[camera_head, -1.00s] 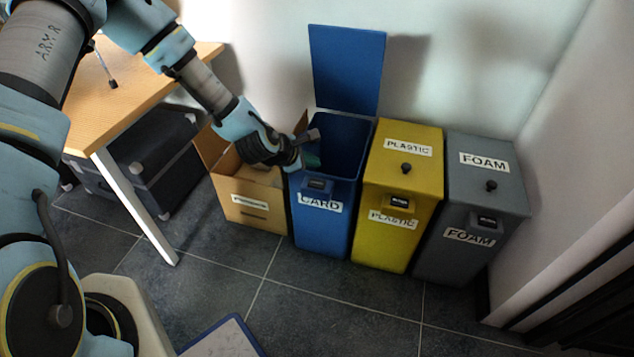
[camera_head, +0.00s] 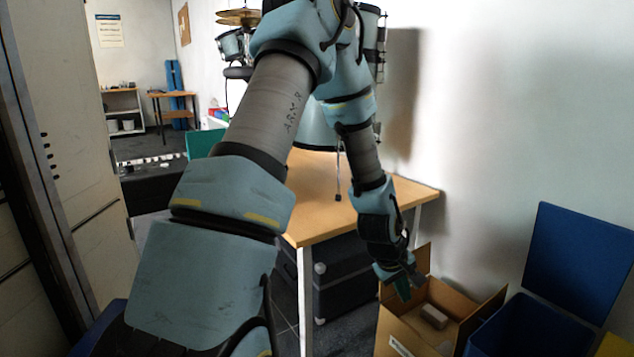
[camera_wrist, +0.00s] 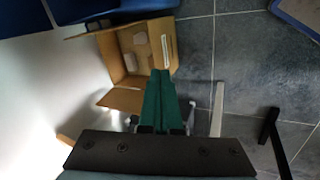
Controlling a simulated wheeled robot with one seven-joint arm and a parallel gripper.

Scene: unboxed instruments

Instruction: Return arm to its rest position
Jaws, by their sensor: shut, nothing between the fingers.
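My gripper (camera_head: 405,281) hangs at the end of my bent arm, above the left side of the open cardboard box (camera_head: 394,332). In the wrist view my gripper's two green fingers (camera_wrist: 160,95) lie side by side, shut with nothing between them. The cardboard box also shows in the wrist view (camera_wrist: 128,98), beyond the fingertips, with small light pieces inside. My arm reaches across the middle of the head view and hides part of the table.
The wooden table (camera_head: 408,196) stands just left of the gripper, with a dark case (camera_head: 345,280) under it. The blue bin (camera_head: 515,335) with its lid (camera_head: 580,262) raised is right of the box. Drums (camera_head: 232,45) stand behind the table.

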